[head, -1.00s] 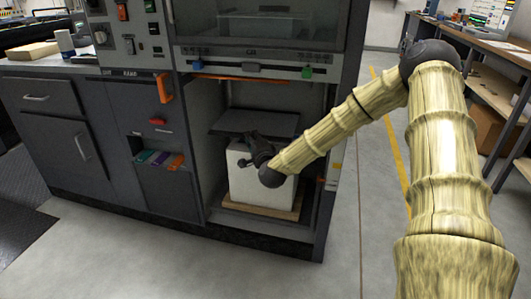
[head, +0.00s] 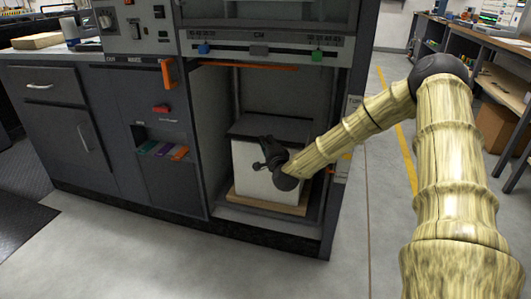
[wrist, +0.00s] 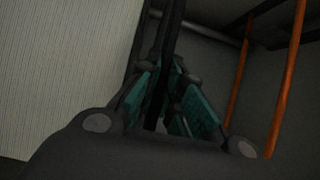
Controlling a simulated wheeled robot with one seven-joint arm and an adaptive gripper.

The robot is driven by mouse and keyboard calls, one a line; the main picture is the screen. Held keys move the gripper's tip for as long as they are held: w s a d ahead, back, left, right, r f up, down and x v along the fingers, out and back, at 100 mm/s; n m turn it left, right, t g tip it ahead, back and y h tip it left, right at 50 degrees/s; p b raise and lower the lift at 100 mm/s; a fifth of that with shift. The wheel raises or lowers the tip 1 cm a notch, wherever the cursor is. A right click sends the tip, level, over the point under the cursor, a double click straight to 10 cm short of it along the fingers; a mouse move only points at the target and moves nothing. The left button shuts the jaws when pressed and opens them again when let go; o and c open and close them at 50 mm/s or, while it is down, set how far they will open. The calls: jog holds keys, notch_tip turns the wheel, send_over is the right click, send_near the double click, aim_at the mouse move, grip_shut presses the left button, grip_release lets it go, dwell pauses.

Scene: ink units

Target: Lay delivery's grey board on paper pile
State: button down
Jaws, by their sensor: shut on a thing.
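The grey board (head: 275,129) is a thin dark sheet inside the open bay of the machine. It lies about level over the top of the white paper pile (head: 255,180). Whether it rests fully on the pile or sits slightly above it, I cannot tell. My gripper (head: 268,149) is at the board's front edge, shut on it, just in front of the pile's upper part. In the wrist view the teal finger pads (wrist: 172,85) close around the dark edge of the board (wrist: 173,30). The striped side of the pile (wrist: 65,60) fills the left there.
The pile stands on a wooden base (head: 265,203) on the bay floor. The bay has side walls and an orange bar (head: 245,66) across its top. A coloured-item pocket (head: 160,150) is left of the bay. The floor in front (head: 180,255) is clear.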

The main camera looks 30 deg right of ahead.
jog(key=shift+f+b, duration=0.5)
jog(key=shift+f, duration=1.15)
jog(key=c, duration=1.6)
grip_release()
jog(key=shift+o, duration=0.2)
